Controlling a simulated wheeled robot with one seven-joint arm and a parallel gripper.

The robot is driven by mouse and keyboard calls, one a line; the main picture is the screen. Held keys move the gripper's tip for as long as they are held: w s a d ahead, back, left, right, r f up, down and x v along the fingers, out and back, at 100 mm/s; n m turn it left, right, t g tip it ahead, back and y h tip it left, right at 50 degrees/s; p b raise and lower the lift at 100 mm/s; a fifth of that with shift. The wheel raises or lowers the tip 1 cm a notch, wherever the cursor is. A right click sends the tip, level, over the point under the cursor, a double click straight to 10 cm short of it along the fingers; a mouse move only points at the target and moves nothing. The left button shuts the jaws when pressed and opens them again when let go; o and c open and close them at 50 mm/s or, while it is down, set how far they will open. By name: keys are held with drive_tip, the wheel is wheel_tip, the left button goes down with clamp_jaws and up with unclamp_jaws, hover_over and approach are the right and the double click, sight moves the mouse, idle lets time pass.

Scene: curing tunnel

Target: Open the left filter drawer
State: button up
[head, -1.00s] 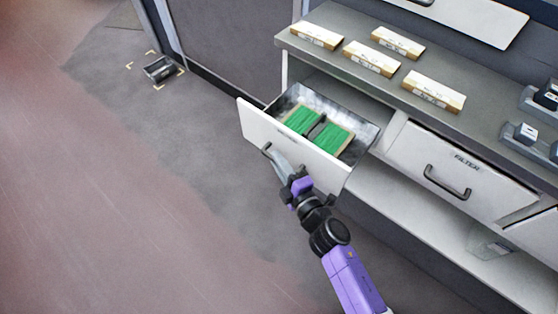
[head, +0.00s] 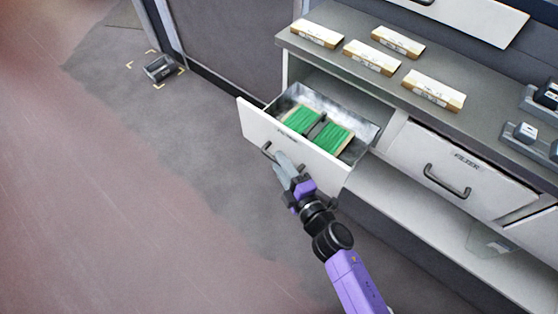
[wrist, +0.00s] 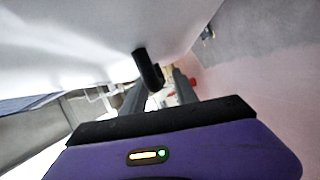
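The left filter drawer (head: 310,158) stands pulled out from the cabinet, with its white front away from the bay. Two green filter blocks (head: 334,138) lie inside its metal tray. Its dark handle (head: 267,152) is on the outer face, partly hidden by my fingers. My gripper (head: 282,166) is at the right part of this handle, in front of the drawer face. In the wrist view the handle (wrist: 148,68) shows near the tips of my two grey fingers (wrist: 160,92), which stand apart with a gap between them. I cannot tell whether they touch it.
A second filter drawer (head: 440,170) to the right is shut. Several labelled boxes (head: 432,90) lie on the grey counter (head: 400,92) above. A white lower shelf (head: 420,215) runs beneath the drawers. A dark device (head: 160,70) lies on the floor within corner marks; the floor at left is clear.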

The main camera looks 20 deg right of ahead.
drive_tip(key=v, duration=0.6)
drive_tip(key=shift+s, duration=0.25)
drive_tip(key=s+d+r+m+h, duration=0.1)
drive_tip(key=s+d+r+m, duration=0.15)
drive_tip(key=s+m, duration=0.45)
drive_tip(key=s+d+r+m+h, duration=0.2)
drive_tip(key=s+r+m, duration=0.1)
drive_tip(key=s, duration=0.8)
drive_tip(key=s+d+r+m+g+h, duration=0.1)
drive_tip(key=s+d+r+m, duration=0.2)
drive_tip(key=s+r+m, duration=0.5)
drive_tip(key=s+r, duration=0.3)
drive_tip(key=shift+s+m+g, duration=0.2)
drive_tip(key=shift+m+g, duration=0.1)
drive_tip(key=shift+g, duration=0.1)
